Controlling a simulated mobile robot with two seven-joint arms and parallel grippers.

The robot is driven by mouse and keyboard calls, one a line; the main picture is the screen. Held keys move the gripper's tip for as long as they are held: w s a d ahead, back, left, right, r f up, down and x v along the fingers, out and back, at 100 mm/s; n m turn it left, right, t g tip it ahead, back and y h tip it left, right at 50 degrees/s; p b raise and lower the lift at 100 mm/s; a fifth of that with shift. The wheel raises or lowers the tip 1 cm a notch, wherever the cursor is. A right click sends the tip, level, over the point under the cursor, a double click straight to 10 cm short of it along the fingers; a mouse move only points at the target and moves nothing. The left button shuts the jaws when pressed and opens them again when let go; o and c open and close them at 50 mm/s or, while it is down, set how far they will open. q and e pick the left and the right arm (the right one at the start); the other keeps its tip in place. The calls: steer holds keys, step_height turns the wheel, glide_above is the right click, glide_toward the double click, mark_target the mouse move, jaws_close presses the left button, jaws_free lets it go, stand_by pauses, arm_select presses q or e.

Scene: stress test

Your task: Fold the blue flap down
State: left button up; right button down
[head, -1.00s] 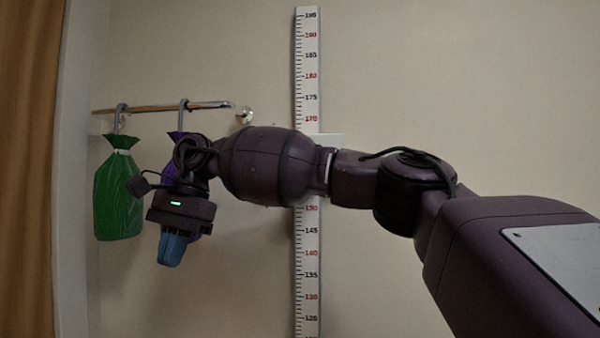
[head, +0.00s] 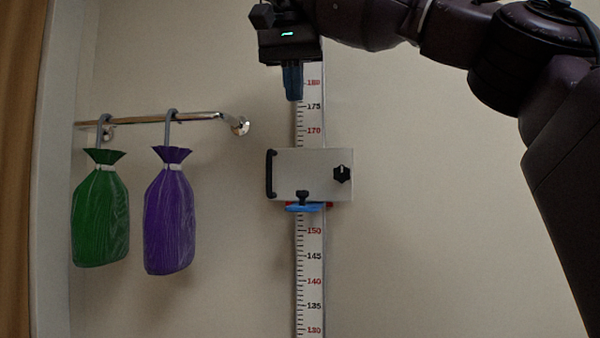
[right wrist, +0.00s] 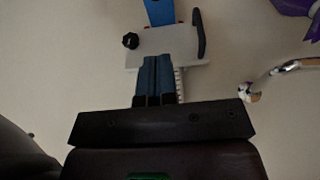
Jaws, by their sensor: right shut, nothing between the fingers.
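The blue flap (head: 306,208) is at the lower edge of a pale slider plate (head: 315,175) on the wall scale. In the head view it shows nearly edge-on, as if standing out from the wall, with bits of red beside it. The right wrist view shows the flap (right wrist: 159,12) as a blue strip beyond the plate (right wrist: 170,45), its far end cut off. My right gripper (head: 293,98) is above the plate, apart from the flap, its blue fingers shut, empty and pointing down. The fingers also show in the right wrist view (right wrist: 155,60). My left gripper is not in view.
The plate has a black handle (head: 270,174) and a black knob (head: 342,174). The scale (head: 310,270) runs up the wall. Left of it, a green bag (head: 100,218) and a purple bag (head: 169,222) hang from a metal rail (head: 205,117). The wall right of the plate is clear.

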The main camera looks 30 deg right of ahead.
steer(key=b+x, duration=0.1)
steer(key=x, duration=0.7)
steer(key=b+x, duration=0.1)
steer(key=x, duration=0.3)
steer(key=shift+s+a+f+b, duration=0.1)
steer(key=shift+s+f+b, duration=0.2)
steer(key=shift+f, duration=0.05)
steer(key=shift+s+f, duration=0.1)
steer(key=shift+f, duration=0.45)
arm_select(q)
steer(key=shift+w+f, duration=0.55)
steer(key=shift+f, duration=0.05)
arm_select(e)
steer(key=shift+f, duration=0.2)
